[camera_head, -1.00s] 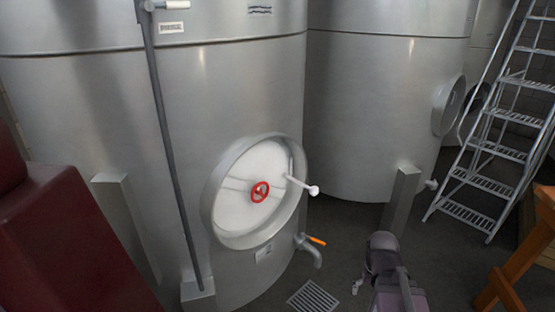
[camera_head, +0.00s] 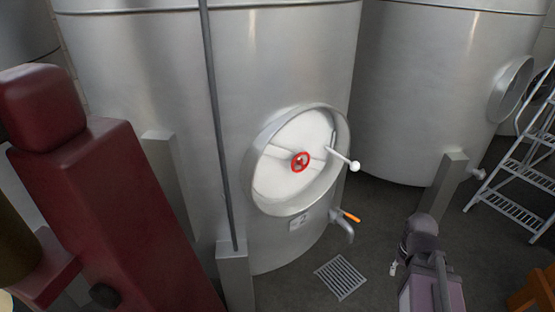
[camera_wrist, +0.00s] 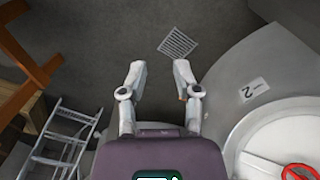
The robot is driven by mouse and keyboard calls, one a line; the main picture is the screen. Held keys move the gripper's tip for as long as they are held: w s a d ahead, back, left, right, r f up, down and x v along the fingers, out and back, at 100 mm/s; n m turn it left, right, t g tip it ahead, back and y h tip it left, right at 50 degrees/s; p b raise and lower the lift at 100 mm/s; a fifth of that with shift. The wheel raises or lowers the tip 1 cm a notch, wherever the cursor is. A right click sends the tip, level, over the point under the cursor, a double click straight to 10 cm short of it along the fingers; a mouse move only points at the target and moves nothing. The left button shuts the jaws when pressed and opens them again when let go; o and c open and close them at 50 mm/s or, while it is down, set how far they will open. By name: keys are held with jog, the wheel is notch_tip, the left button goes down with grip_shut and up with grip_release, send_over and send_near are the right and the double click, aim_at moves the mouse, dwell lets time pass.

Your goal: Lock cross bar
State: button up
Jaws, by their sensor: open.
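The steel tank (camera_head: 150,70) has a round white door (camera_head: 280,172) set in a raised steel rim. A thin cross bar (camera_head: 318,156) runs over the door, with a red handwheel (camera_head: 301,162) at its middle. A rod with a white ball knob (camera_head: 354,166) sticks out from the door's right side. My gripper (camera_wrist: 158,72) is open and empty over the floor. In the wrist view the white door (camera_wrist: 280,142) and part of the red wheel (camera_wrist: 300,172) are at the lower right, apart from the fingers.
An outlet with an orange lever (camera_head: 351,216) sits below the door, above a floor drain grate (camera_head: 341,277). A dark red machine (camera_head: 95,200) fills the left. A second tank (camera_head: 420,90) and a metal step ladder (camera_head: 520,175) stand at the right. Dark floor is open between.

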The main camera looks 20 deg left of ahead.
jog(key=shift+w+a+f, duration=0.1)
jog(key=shift+w+f, duration=0.05)
jog(key=shift+w, duration=0.25)
grip_shut()
jog(key=w+a+r+n+t+b, duration=0.3)
jog(key=w+a+n+t+b, duration=0.4)
jog(key=w+a+n+t, duration=0.8)
jog(key=a+r+n+y+b, duration=0.2)
jog(key=a+r+n+y, duration=0.2)
jog(key=a+n+y, duration=0.3)
jog(key=a+r+n+y+b, duration=0.2)
jog(key=a+n+y, duration=0.5)
jog(key=a+n, duration=0.8)
jog(key=a+r, duration=0.1)
jog(key=a, duration=0.5)
jog(key=shift+s+r+n+g+b, duration=0.25)
jog(key=shift+r+n+g+b, duration=0.1)
jog(key=shift+n+g+b, duration=0.05)
jog(key=shift+d, duration=0.1)
